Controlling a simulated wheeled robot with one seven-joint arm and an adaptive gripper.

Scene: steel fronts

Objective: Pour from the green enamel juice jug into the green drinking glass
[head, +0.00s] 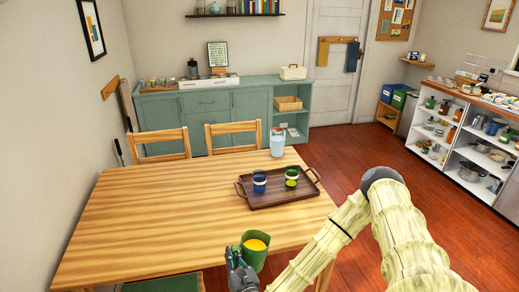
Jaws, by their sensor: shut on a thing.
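The green enamel juice jug (254,263) is at the near edge of the table in the head view, upright or nearly so, with orange-yellow juice showing at its open top. My gripper (238,262) is at its left side, shut on it. The fingers' exact hold is hard to make out. The green drinking glass (291,183) stands upright on the right part of a brown tray (279,203), beyond and to the right of the jug. The glass shows a yellowish band or contents; I cannot tell which.
A blue glass (259,186) stands on the tray, left of the green one. A pale blue bottle or carafe (277,145) stands behind the tray. The left of the wooden table (150,222) is clear. Two chairs (233,135) stand behind it.

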